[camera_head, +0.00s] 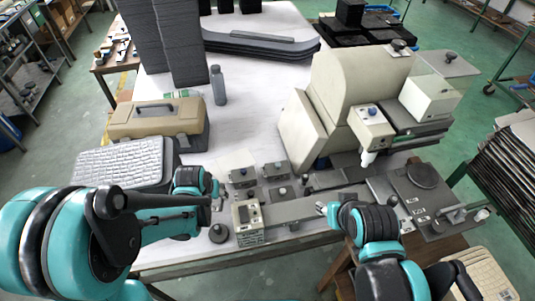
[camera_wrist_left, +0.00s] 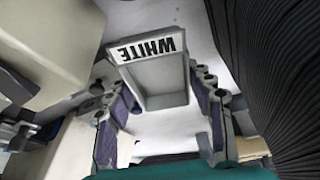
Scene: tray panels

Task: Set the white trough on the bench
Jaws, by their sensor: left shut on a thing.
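The trough (camera_wrist_left: 165,84), a grey-white open box with a white label reading WHITE, shows in the left wrist view. My left gripper (camera_wrist_left: 161,98) is shut on it, with a finger along each side. In the head view my left gripper (camera_head: 212,188) is over the front of the bench (camera_head: 240,118), partly hidden by its own arm. I cannot clearly pick out the trough there. My right gripper (camera_head: 325,208) is low at the bench's front right, small and partly hidden, so its jaws are unclear.
A tan toolbox (camera_head: 158,120) and a keyboard-like pad (camera_head: 120,163) lie on the left of the bench. A grey bottle (camera_head: 218,85) stands behind. A large beige machine (camera_head: 345,95) fills the right. Small grey boxes crowd the front middle. The bench centre is clear.

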